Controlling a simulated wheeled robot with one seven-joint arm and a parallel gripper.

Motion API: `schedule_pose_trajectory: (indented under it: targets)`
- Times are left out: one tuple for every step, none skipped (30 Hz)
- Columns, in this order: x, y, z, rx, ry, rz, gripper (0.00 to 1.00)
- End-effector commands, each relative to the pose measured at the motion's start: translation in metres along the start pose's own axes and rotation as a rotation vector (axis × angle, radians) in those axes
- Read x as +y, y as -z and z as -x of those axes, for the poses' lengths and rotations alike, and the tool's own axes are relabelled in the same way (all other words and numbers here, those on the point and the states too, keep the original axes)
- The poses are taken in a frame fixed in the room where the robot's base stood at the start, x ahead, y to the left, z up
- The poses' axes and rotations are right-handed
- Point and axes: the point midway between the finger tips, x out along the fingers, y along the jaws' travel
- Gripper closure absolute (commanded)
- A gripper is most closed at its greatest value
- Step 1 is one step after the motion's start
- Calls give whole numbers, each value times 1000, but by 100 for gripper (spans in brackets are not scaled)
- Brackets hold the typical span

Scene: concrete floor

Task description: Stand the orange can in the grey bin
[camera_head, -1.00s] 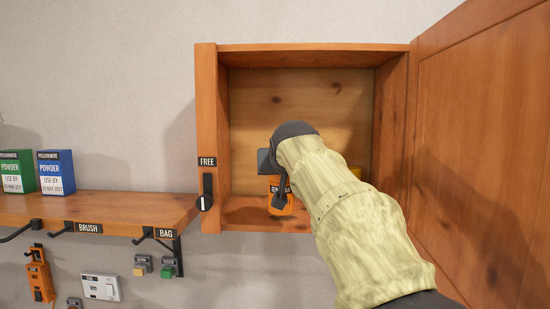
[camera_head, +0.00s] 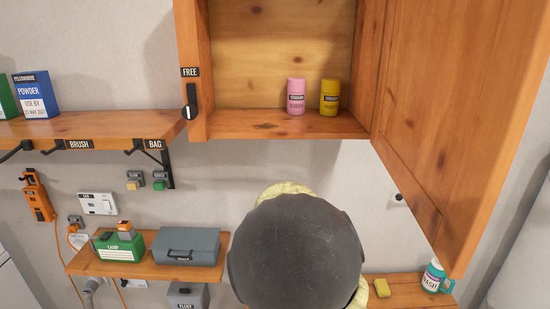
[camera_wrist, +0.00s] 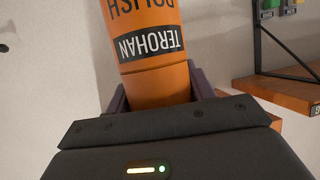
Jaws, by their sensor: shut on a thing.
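The orange can (camera_wrist: 158,80), labelled TEROHAN POLISH, fills the upper middle of the wrist view, its lettering upside down there. My gripper (camera_wrist: 158,98) is shut on it, with a dark finger on each side. In the head view the can and gripper are hidden behind the dark round part of my arm, below the cabinet. I cannot make out a grey bin for certain. A grey box (camera_head: 188,296) with a label shows partly at the bottom edge of the head view.
The open cabinet (camera_head: 270,125) holds a pink can (camera_head: 296,96) and a yellow can (camera_head: 329,97). Its door (camera_head: 450,110) hangs open at right. A lower shelf (camera_head: 140,268) bears a green box (camera_head: 118,248) and grey case (camera_head: 188,246).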

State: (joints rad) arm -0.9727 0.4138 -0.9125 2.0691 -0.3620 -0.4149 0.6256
Motion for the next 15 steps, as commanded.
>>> schedule_pose_trajectory:
  targets:
    - [3,-26,-4,-11,-1,6,76]
    - [5,-39,-5,-11,1,7,76]
    - [8,-56,-7,-11,2,8,76]
    - [10,-68,-8,-11,2,8,76]
    - [13,-81,-10,-11,3,9,76]
    - [17,-98,-12,-11,1,7,76]
    - [20,-110,-14,-11,0,7,76]
    - [24,-122,-16,-12,-4,6,76]
    - [29,-138,-18,-11,-6,4,76]
    - [33,-149,-20,-11,-10,2,76]
    - [38,-161,-22,-11,-13,0,76]
    - [44,-177,-24,-11,-20,-2,76]
    - [48,-189,-26,-11,-23,-4,76]
    - [53,-201,-28,-11,-28,-7,76]
    - [60,-218,-30,-12,-35,-11,76]
